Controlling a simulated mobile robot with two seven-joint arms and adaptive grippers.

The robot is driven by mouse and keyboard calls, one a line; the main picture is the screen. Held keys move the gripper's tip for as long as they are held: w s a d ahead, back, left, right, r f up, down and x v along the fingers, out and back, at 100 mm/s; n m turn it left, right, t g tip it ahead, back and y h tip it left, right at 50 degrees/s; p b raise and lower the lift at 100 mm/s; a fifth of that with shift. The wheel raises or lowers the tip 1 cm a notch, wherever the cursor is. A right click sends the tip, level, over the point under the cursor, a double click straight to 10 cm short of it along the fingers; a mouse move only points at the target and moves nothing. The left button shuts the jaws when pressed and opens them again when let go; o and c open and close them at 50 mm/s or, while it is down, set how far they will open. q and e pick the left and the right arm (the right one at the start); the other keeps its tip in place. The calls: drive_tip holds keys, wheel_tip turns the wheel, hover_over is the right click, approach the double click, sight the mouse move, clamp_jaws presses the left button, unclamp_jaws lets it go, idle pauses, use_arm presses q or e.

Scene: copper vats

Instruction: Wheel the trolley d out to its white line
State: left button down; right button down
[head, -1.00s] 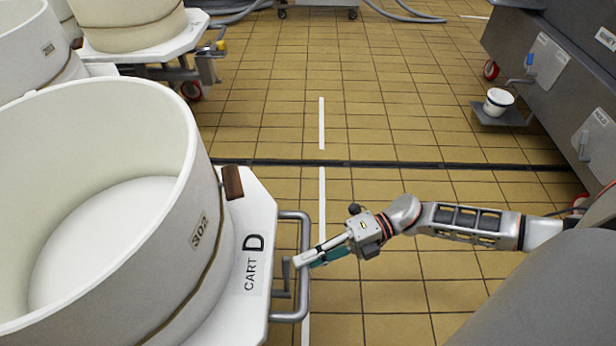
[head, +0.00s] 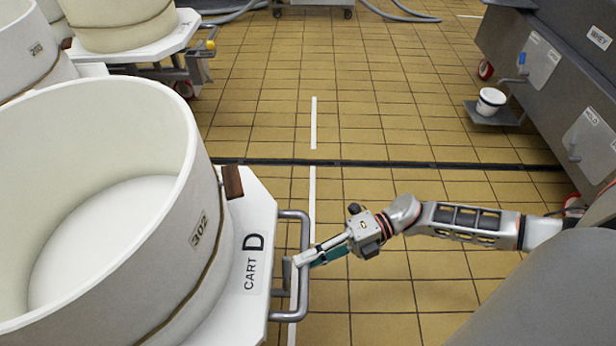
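Trolley d (head: 262,215) is a white cart marked "CART D", carrying a big pale vat (head: 195,160) labelled 302. Its grey bar handle (head: 304,228) sticks out on the right side. My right gripper (head: 306,258) is at this handle, its fingers closed around the upright part of the bar. The white line (head: 313,185) runs along the floor, with a break near the drain. The handle's outer bar overlaps the line in the view, while the cart's deck lies left of it. My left gripper is not in view.
Another cart with a vat (head: 125,25) stands behind at upper left. A dark drain channel (head: 400,164) crosses the floor. A grey machine (head: 560,70) with a small white bucket (head: 491,101) stands at right. Hoses (head: 395,14) lie at the back. The middle tiles are clear.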

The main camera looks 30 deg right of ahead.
drive_tip(key=c, duration=1.9)
unclamp_jaws()
drive_tip(key=shift+d+f, duration=0.15)
drive_tip(key=shift+f, duration=0.15)
drive_tip(key=shift+r, duration=0.15)
drive_tip(key=v, duration=1.2)
drive_tip(key=shift+r, duration=0.1)
